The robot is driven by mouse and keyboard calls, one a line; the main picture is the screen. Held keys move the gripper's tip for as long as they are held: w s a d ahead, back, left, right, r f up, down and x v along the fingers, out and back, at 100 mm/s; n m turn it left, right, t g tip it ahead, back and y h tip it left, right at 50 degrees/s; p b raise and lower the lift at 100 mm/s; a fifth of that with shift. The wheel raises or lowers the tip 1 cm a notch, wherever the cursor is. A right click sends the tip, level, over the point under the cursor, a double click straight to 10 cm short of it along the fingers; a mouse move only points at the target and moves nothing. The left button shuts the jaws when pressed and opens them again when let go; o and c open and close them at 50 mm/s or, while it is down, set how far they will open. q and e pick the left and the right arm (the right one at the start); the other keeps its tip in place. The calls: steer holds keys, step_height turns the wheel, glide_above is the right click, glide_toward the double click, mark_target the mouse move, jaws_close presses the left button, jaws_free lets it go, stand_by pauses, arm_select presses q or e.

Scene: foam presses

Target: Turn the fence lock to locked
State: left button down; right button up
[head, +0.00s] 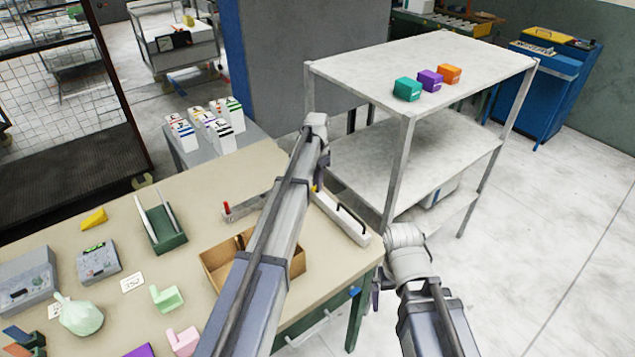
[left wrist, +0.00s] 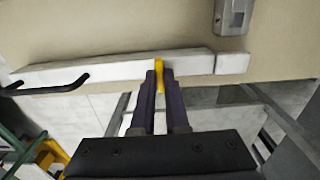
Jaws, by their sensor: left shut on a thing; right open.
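The fence is a pale grey bar with a black handle (head: 345,218) at the table's right edge; it also shows in the left wrist view (left wrist: 105,70). Its lock is a small yellow lever (left wrist: 159,70), standing across the bar in the left wrist view. My left gripper (left wrist: 161,78) is shut on this lever, one dark finger on each side. In the head view my left gripper (head: 321,172) hides most of the lever. Which lock setting it stands at cannot be told. My right gripper (head: 376,290) is open and empty, beyond the table's right edge.
An open cardboard box (head: 218,262) lies partly under my left arm. A red-handled piece (head: 227,207) is near the back edge. A green holder (head: 165,236) stands left of it. A grey shelf rack (head: 345,72) stands close behind the fence. Floor at the right is clear.

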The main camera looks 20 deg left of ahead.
stand_by(0.5)
arm_select(q)
steer(key=c, duration=0.9)
jaws_free()
steer(key=shift+r, duration=0.15)
step_height(320, 180, up, 8)
steer(key=p, duration=0.8)
steer(key=shift+f, duration=0.2)
